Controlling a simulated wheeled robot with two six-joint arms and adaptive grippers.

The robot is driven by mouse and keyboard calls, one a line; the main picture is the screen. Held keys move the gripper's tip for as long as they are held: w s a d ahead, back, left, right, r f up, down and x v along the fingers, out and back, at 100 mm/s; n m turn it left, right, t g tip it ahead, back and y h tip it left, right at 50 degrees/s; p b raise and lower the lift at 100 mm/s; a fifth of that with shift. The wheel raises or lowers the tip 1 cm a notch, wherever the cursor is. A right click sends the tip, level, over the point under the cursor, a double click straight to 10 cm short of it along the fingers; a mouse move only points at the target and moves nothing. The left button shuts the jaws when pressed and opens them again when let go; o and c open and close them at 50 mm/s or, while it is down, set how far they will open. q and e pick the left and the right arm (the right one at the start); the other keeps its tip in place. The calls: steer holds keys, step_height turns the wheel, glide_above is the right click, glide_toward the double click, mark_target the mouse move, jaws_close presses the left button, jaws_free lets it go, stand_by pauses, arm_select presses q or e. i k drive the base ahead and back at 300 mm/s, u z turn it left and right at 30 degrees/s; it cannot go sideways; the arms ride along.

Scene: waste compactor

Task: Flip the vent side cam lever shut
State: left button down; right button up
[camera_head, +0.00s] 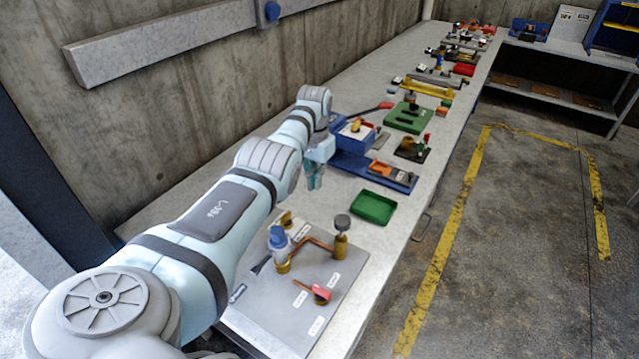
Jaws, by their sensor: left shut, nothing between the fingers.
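My left gripper (314,180) hangs shut and empty, pointing down over the bench, just left of a blue machine (345,160). A long lever with a red grip (384,105) sticks out to the right from the top of this machine. On the grey panel nearer me, a short red-handled lever (320,292) lies among small white labels that are too small to read. I cannot tell which of these is the vent side cam lever. The gripper appears apart from both. My left arm may hide part of the panel's left side. My right gripper is not in view.
The grey panel (270,310) carries a copper pipe (312,241), a blue-capped fitting (278,238) and a gauge-like round part (342,222). A green tray (374,207) lies between panel and machine. A green block (408,118) and several fixtures stand farther along. The wall is at left.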

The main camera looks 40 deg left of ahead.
mark_target(256, 270)
steer(key=k, duration=1)
